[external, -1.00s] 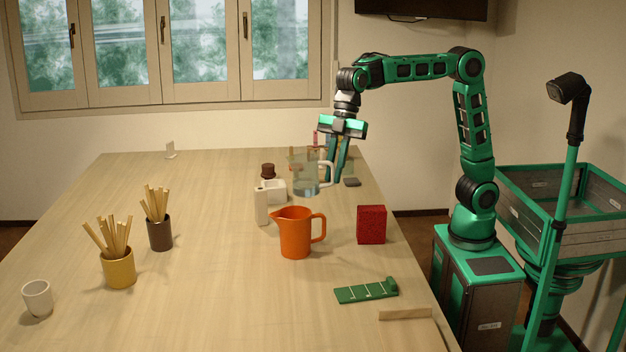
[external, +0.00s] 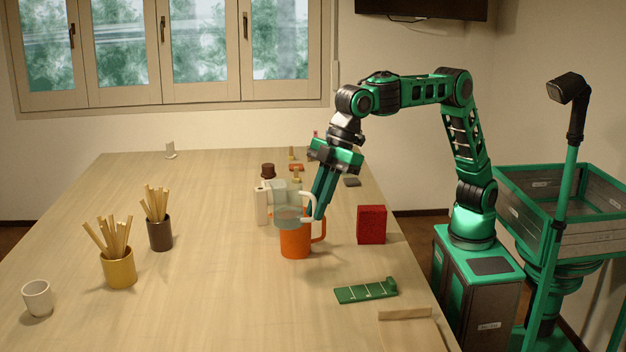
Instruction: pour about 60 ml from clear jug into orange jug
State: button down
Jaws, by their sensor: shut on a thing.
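The clear jug (external: 287,207) hangs in the air in front of the upper part of the orange jug, in the camera's line of sight. It looks close to upright and holds some pale liquid low down. My gripper (external: 317,212) is shut on the clear jug's handle, at its right side. The orange jug (external: 294,243) stands upright on the table with its handle to the right. Its rim and spout are hidden behind the clear jug. I cannot tell whether the two jugs touch, and I see no stream of liquid.
A red block (external: 371,225) stands right of the orange jug. A green tray-like piece (external: 366,291) and a wooden strip (external: 404,314) lie nearer the front. A pale bottle (external: 262,205) stands just behind left.

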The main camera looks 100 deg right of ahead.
notch_tip(320, 180, down, 12)
jog(key=shift+a+f, duration=0.15)
jog(key=shift+f, duration=0.05)
jog(key=shift+s+r, duration=0.15)
dwell(0.5)
jog(key=s+d+r+m+t+y+p, duration=0.1)
jog(key=d+r+m+t+y+p, duration=0.2)
jog(key=d+r+y, duration=0.4)
jog(key=shift+r+y, duration=0.95)
jog(key=shift+y, duration=1.35)
jog(key=shift+d+r+t+y+p, duration=0.4)
jog(key=shift+y+p, duration=0.1)
jog(key=shift+p, duration=0.1)
jog(key=shift+s+d+r+m+y+p, duration=0.15)
jog(key=shift+m+y+p, duration=0.15)
jog(key=shift+p, duration=0.45)
jog(key=shift+s+d+r+t+y+p, duration=0.1)
jog(key=shift+d+r+t+y+p, duration=0.2)
jog(key=shift+d+r+p, duration=0.35)
